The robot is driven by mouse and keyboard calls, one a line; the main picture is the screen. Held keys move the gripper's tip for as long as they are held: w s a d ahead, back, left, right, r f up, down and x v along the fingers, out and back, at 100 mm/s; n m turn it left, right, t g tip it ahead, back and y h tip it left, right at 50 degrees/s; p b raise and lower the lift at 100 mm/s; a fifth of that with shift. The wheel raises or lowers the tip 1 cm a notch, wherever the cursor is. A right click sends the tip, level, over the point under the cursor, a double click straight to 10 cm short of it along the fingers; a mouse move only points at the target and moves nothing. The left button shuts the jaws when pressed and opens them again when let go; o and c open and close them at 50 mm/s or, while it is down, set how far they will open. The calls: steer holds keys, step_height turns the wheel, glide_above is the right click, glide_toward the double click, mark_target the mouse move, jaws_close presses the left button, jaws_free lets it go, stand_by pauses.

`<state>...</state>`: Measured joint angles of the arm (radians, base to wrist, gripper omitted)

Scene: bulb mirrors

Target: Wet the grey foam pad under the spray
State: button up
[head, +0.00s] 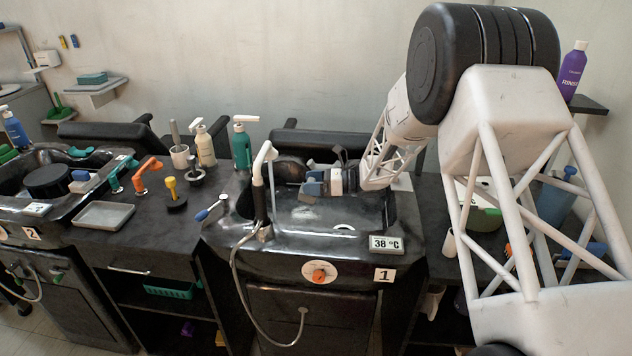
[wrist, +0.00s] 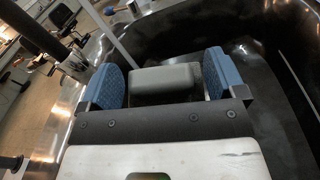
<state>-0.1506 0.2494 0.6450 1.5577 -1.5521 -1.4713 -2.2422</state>
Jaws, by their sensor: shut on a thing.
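My gripper (head: 316,185) is inside the black basin (head: 300,243) marked 1, above its floor. In the wrist view its blue fingers (wrist: 165,82) are shut on the grey foam pad (wrist: 166,77), which sits between them. The spray head (head: 266,153) is white and stands upright on a dark handle at the basin's left edge, left of my gripper. A thin pale line left of the fingers in the wrist view could be a hose or water; I cannot tell. No clear spray shows on the pad.
The basin's display (head: 386,245) reads 38 °C above an orange knob (head: 319,275). A grey tray (head: 104,215), a teal bottle (head: 242,145), a cream pump bottle (head: 204,147) and several small tools stand on the left counter. The basin walls surround my gripper closely.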

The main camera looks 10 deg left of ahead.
steer(key=s+a, duration=0.6)
steer(key=a, duration=0.2)
steer(key=shift+s, duration=0.2)
stand_by(0.7)
stand_by(0.6)
steer(key=w+d, duration=0.1)
steer(key=d, duration=0.6)
stand_by(0.8)
steer(key=shift+r, duration=0.15)
stand_by(0.8)
steer(key=shift+r, duration=2.35)
